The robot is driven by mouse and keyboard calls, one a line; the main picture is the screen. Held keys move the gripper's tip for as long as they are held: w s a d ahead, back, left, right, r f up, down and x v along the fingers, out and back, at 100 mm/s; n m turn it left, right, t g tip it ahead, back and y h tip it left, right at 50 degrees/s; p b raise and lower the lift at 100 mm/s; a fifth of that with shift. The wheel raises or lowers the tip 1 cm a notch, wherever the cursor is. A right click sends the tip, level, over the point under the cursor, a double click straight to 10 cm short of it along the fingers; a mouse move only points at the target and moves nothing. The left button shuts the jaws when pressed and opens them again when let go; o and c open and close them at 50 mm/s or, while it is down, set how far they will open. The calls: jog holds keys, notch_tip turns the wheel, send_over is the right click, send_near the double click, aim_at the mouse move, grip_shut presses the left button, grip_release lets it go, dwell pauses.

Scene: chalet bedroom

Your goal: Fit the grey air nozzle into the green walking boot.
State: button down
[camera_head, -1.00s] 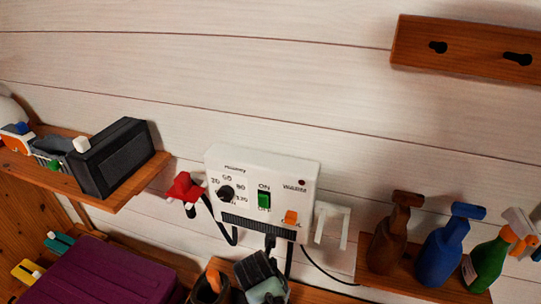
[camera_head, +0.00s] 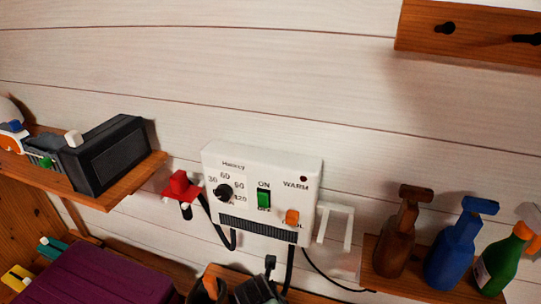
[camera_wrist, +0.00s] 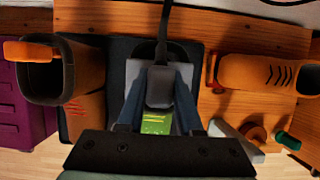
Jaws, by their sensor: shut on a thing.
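In the wrist view, my gripper (camera_wrist: 160,74) is shut on the grey air nozzle (camera_wrist: 160,90), which sits between its two blue-grey fingers. A black hose runs up from the nozzle. A bright green patch with yellow marks (camera_wrist: 157,123) shows just below the nozzle; I cannot tell whether it belongs to the green boot. I cannot make out the green boot's opening, or whether the nozzle touches it. In the head view, my dark gripper (camera_head: 257,292) is at the bottom edge, cut off by the frame, below the dryer box.
A brown boot (camera_wrist: 85,110) stands left of my gripper and an orange-brown boot (camera_wrist: 250,72) is to the right. The white dryer box (camera_head: 262,190) hangs on the wall with a red nozzle (camera_head: 181,187) at its left. Spray bottles (camera_head: 450,255) stand on the right shelf.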

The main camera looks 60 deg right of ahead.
jog(key=shift+f, duration=0.25)
jog(key=shift+f+b, duration=0.65)
jog(key=shift+f, duration=0.1)
jog(key=shift+c, duration=2.4)
grip_release()
jog(key=v, duration=1.3)
